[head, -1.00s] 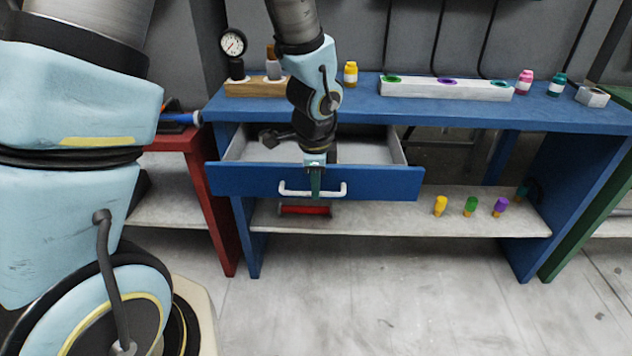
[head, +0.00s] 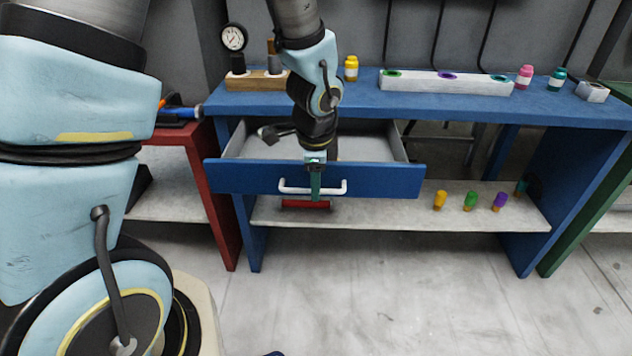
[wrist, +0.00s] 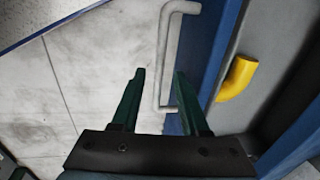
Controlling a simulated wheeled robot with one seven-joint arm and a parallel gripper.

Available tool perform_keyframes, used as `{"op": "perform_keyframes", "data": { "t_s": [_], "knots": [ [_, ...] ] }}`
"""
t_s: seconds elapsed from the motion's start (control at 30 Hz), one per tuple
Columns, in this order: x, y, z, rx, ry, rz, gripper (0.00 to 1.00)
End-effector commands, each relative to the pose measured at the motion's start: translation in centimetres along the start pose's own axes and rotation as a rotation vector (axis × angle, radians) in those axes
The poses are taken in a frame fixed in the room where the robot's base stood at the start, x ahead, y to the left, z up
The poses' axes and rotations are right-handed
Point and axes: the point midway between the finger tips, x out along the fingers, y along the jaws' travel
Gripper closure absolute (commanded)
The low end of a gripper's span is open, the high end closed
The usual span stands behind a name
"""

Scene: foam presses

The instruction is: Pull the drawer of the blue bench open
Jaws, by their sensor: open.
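The blue bench (head: 440,111) has its drawer pulled out, with the grey interior (head: 365,150) showing. The blue drawer front (head: 385,182) carries a white bar handle (head: 333,187); the handle also shows in the wrist view (wrist: 169,60). My gripper (head: 315,190) points down at the middle of the handle. In the wrist view my gripper (wrist: 158,75) has its two green fingers apart. The near end of the handle appears between them in that view, and I cannot tell whether a finger touches it. My wrist hides part of the drawer interior.
A white block with coloured-ringed holes (head: 440,84), bottles and a gauge (head: 234,40) stand on the bench. A red bar (head: 306,204) and several coloured pegs show at the lower shelf (head: 375,214). A yellow curved piece (wrist: 237,78) shows beyond the drawer front. Floor in front is clear.

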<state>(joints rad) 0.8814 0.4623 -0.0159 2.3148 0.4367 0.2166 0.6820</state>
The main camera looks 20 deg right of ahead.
Motion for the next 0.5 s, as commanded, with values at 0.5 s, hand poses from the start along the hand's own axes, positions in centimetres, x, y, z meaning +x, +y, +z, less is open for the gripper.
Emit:
{"op": "perform_keyframes", "data": {
  "t_s": [0.5],
  "knots": [
    [-6.1, -0.2, 0.0, -0.002, 0.002, -0.005, 0.55]
  ]
}}
